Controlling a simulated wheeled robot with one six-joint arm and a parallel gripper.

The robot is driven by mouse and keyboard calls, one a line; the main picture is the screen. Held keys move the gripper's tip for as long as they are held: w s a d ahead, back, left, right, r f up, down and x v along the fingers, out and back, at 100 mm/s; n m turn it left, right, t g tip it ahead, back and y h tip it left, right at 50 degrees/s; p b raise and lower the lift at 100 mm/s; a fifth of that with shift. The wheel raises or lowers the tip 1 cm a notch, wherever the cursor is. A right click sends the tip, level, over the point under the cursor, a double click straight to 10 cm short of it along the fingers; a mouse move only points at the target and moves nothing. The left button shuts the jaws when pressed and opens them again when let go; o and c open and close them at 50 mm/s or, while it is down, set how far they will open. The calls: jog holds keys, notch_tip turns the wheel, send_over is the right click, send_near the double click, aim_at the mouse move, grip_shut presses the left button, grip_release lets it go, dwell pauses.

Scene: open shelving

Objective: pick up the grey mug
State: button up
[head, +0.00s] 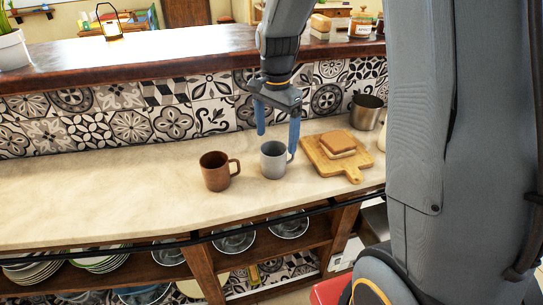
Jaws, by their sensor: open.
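The grey mug (272,161) stands upright on the pale stone counter (100,205), with its handle partly hidden on the right. My gripper (278,142) points down just above and behind the mug. Its two blue fingers are spread open with nothing visible held between them. The right finger comes down close to the mug's right rim and handle; I cannot tell if it touches.
A brown mug (215,172) stands close on the left. A wooden board (345,168) with bread (338,143) lies on the right, with a metal cup (367,111) behind it. A raised wooden ledge (150,47) runs behind. The counter's left is clear.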

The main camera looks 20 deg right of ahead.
aim_at(274, 161)
jog(key=shift+w+a+f, duration=0.1)
jog(key=shift+w+f, duration=0.15)
jog(key=shift+f, duration=1.65)
jog(key=shift+w+d+f, duration=0.1)
jog(key=shift+w+f, duration=0.1)
jog(key=shift+f, duration=1.65)
jog(key=shift+w+a+f, duration=0.1)
jog(key=shift+w+f, duration=0.15)
jog(key=shift+f, duration=1.65)
jog(key=c, duration=1.4)
jog(key=shift+o, duration=0.2)
jog(key=shift+r, duration=0.15)
